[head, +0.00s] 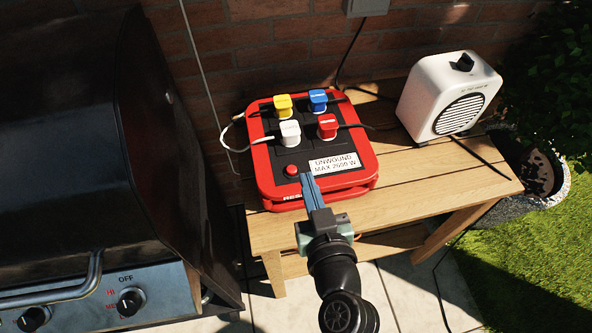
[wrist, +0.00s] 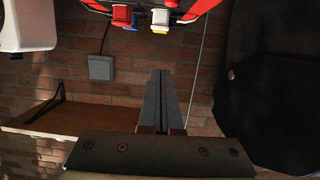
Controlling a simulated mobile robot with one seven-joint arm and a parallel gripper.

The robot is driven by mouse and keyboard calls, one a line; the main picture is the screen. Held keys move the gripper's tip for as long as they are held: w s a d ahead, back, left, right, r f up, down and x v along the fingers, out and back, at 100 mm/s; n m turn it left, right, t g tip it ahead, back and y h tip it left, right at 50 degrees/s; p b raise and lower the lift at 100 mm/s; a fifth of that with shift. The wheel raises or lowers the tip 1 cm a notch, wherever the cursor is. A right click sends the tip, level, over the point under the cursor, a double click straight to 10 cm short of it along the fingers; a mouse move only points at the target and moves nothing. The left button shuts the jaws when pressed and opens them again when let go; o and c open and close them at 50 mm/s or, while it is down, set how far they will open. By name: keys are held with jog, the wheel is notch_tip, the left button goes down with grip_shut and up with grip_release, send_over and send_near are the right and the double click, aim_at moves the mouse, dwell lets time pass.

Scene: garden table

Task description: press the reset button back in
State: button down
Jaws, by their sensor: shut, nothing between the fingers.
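The red reset button (head: 291,171) sits on the front left of the red and black cable reel box (head: 262,165), left of a white label reading "UNWOUND MAX 2600 W". The box lies on the wooden table. My gripper (head: 307,178) is shut and empty, its fingertips just right of the button in the head view. I cannot tell whether the tips touch the box or hover above it. In the wrist view my gripper (wrist: 166,75) is shut, with the box at the top edge; the button does not show there.
Yellow (head: 283,104), blue (head: 318,99), white (head: 290,131) and red (head: 327,125) plugs stand in the box with cables attached. A white heater (head: 450,97) stands at the right on the wooden table (head: 431,175). A black grill (head: 75,120) fills the left side.

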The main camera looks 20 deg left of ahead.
jog(key=shift+s+f, duration=0.35)
jog(key=shift+f, duration=0.25)
jog(key=shift+s+f, duration=0.35)
jog(key=shift+f, duration=0.25)
jog(key=shift+w, duration=0.1)
jog(key=p, duration=0.2)
send_over(294, 182)
notch_tip(294, 182, down, 2)
jog(key=shift+f, duration=0.1)
notch_tip(294, 182, down, 3)
jog(key=shift+r+b, duration=0.2)
jog(key=shift+b, duration=0.4)
jog(key=shift+f, duration=0.8)
jog(key=shift+f+b, duration=0.1)
jog(key=shift+b, duration=0.2)
